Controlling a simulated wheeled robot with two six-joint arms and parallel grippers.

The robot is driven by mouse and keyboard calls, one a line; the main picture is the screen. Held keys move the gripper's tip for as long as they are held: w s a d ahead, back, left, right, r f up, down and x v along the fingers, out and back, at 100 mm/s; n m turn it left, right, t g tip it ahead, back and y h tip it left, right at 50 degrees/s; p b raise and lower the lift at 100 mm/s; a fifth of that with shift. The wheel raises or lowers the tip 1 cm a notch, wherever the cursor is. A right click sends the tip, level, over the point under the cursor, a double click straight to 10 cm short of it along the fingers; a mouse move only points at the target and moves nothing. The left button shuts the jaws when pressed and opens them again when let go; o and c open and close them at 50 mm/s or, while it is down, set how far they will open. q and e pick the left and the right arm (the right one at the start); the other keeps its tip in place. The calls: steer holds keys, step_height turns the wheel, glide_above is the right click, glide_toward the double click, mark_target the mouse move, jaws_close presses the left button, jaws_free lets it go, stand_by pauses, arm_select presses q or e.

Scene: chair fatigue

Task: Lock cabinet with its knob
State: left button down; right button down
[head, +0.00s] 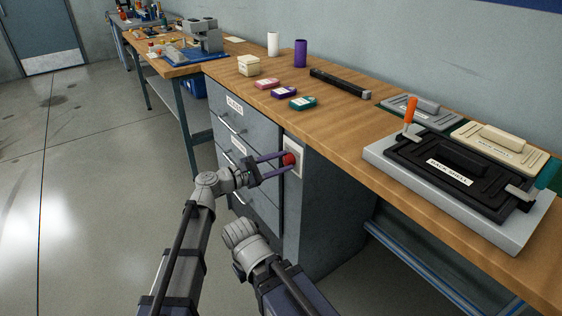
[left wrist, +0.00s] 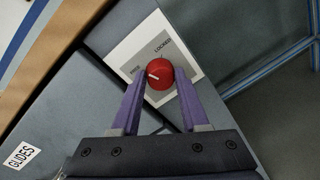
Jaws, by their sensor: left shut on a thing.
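The red knob (head: 289,159) sits on a pale plate (head: 293,170) at the right front edge of the grey cabinet (head: 335,205). In the left wrist view the knob (left wrist: 159,74) has a white pointer line, and its plate (left wrist: 127,47) carries the word LOCKED and a second, tilted word. The pointer points left and slightly up, toward the second word rather than LOCKED. My left gripper (head: 284,162) is shut on the knob, with a purple finger on each side; it also shows in the left wrist view (left wrist: 158,84). My right arm shows low in the head view, but its fingers are not visible.
The cabinet drawers (head: 232,125) with bar handles are left of the knob. The wooden worktop (head: 335,120) above holds several small boxes, two cylinders and a black fixture (head: 450,170). Open floor (head: 90,180) lies to the left.

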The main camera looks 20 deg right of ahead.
arm_select(q)
steer(key=m, duration=0.3)
steer(key=shift+s+m, duration=0.1)
steer(key=shift+m, duration=0.3)
steer(key=m, duration=0.3)
steer(key=shift+t+y+p, duration=0.3)
steer(key=shift+p, duration=0.1)
steer(key=m, duration=0.5)
steer(key=shift+s+m, duration=0.1)
steer(key=shift+m, duration=0.6)
steer(key=shift+c, duration=2.1)
jaws_free()
steer(key=v, duration=0.7)
steer(key=shift+s+a+p, duration=0.2)
steer(key=shift+a+p, duration=0.1)
steer(key=shift+p, duration=0.1)
